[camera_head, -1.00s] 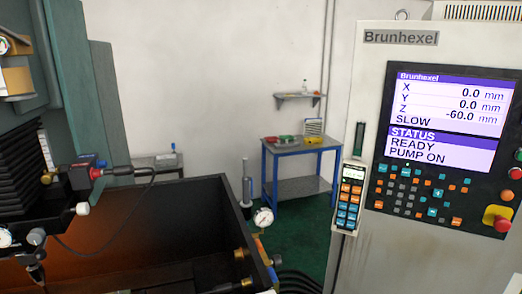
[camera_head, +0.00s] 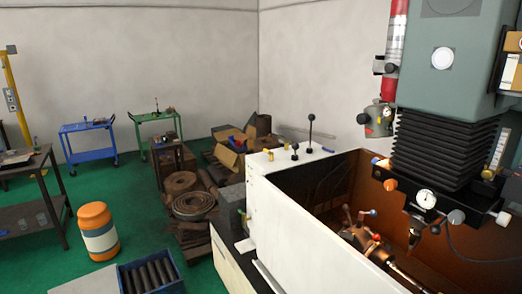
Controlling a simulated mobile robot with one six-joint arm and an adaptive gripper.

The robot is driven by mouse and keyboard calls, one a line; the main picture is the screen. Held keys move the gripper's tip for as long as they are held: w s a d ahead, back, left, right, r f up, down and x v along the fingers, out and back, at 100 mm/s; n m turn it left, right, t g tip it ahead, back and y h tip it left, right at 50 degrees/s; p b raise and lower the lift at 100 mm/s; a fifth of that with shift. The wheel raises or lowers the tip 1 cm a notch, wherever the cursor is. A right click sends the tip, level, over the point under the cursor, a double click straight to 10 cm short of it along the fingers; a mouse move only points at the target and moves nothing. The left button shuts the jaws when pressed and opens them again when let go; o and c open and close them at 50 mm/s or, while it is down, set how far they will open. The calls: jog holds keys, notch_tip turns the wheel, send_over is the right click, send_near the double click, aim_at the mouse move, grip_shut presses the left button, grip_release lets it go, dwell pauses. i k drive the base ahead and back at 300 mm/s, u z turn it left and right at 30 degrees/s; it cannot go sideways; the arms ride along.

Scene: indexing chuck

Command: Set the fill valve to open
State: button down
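A white-walled machine tank (camera_head: 315,240) stands at the right, with a brown inside. On its far rim stand a tall lever (camera_head: 311,132) and a short lever (camera_head: 294,152), both with black knobs and both roughly upright. Small yellow fittings (camera_head: 269,155) sit next to them. I cannot tell which of these, if any, is the fill valve, or how it is set. Inside the tank is a chuck-like fixture (camera_head: 372,254) with ball-ended handles. My gripper is not in view.
The grey-green machine head (camera_head: 445,60) with black bellows (camera_head: 445,145) and a dial gauge (camera_head: 426,199) hangs over the tank. An orange-and-white drum (camera_head: 98,232), a blue crate (camera_head: 150,272) and pallets of metal parts (camera_head: 195,204) stand left. Green floor lies open between them.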

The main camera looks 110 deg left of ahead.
aim_at(272, 154)
jog(key=z, duration=0.35)
jog(key=k, duration=0.3)
jog(key=u, duration=3.1)
jog(key=k, duration=0.2)
jog(key=u, duration=1.7)
